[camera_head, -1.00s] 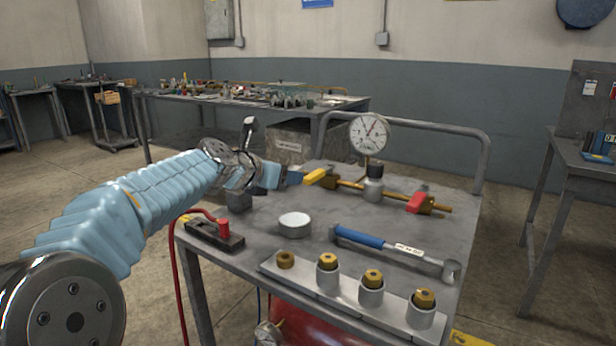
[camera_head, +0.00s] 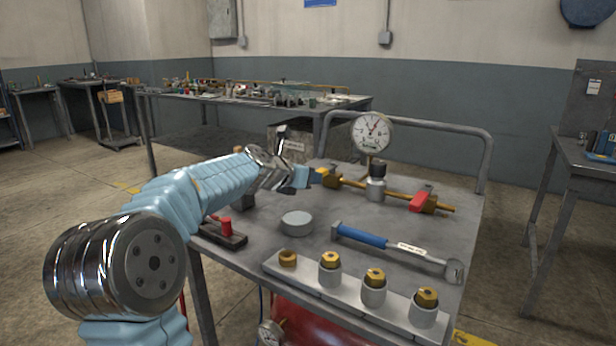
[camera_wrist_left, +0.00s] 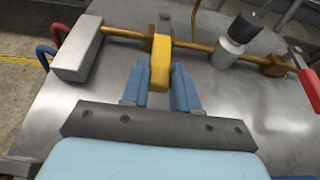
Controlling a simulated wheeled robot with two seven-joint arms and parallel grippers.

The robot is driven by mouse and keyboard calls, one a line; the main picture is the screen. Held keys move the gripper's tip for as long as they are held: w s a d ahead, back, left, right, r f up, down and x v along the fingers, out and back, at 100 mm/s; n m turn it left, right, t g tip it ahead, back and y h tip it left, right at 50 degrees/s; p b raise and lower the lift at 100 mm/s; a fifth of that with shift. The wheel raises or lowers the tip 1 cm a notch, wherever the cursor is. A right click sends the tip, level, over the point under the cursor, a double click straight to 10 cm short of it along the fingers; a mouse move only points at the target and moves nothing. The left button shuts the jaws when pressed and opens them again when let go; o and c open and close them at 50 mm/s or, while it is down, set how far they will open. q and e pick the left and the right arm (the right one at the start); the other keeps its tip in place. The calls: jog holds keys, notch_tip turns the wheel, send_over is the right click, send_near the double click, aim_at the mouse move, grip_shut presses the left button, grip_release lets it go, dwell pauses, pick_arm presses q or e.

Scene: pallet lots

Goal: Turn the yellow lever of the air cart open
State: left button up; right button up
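The air cart (camera_head: 275,240) stands in front of me, with a brass pipe across its far side. The yellow lever (camera_wrist_left: 160,62) sits on this pipe and sticks out across it, toward the left wrist camera. In the head view only a bit of the lever (camera_head: 323,172) shows past my fingers. My left gripper (camera_wrist_left: 160,88) has its blue fingers on both sides of the lever's free end, close against it, and looks shut on it. It also shows at the pipe in the head view (camera_head: 312,178). My right gripper is not in view.
A grey box (camera_wrist_left: 78,50) ends the pipe. The cart's rail (camera_head: 440,128) rises behind.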

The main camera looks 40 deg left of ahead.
pick_arm(q)
grip_shut()
jog(key=shift+a+f+m+h+b, duration=0.2)
jog(key=shift+a+m+h+b, duration=0.1)
jog(key=shift+a+b, duration=0.35)
jog(key=shift+a+m+h+b, duration=0.3)
jog(key=shift+h, duration=0.1)
jog(key=shift+a+r+m+h+p, duration=0.3)
jog(key=shift+a+m+h, duration=0.1)
jog(key=shift+h, duration=0.1)
jog(key=shift+a+m+h, duration=0.35)
jog(key=shift+m+h, duration=0.15)
jog(key=shift+h, duration=0.1)
